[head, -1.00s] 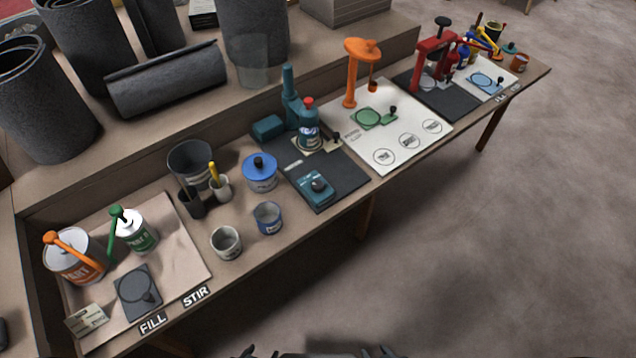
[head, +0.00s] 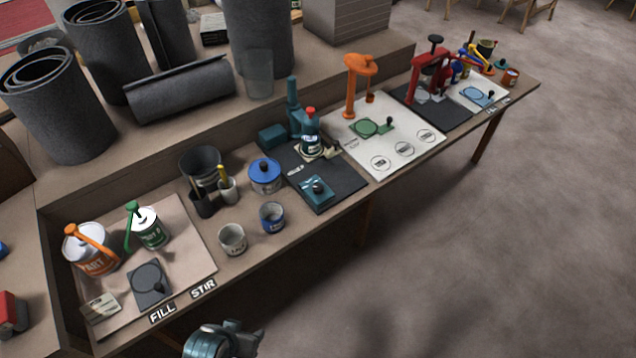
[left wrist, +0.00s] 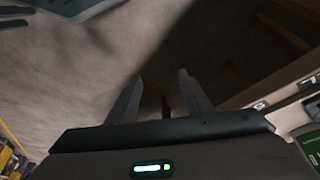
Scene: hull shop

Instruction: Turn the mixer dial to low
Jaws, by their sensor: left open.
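The mixer dial is a black knob (head: 318,187) on a small teal box (head: 315,199). The box sits at the front of a dark mat (head: 343,187), before the teal mixer (head: 294,108). Which setting the knob points to is too small to read. My left gripper (left wrist: 160,82) shows in the left wrist view, its two fingers apart with nothing between them. Bare floor lies behind the fingers. In the head view, part of my left arm shows at the bottom edge, in front of the bench and well short of the dial. My right gripper is not in view.
A blue tin (head: 272,217) and a grey cup (head: 232,239) stand left of the dial box. A bottle with a red cap (head: 310,133) stands by the mixer. The floor before the bench is clear.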

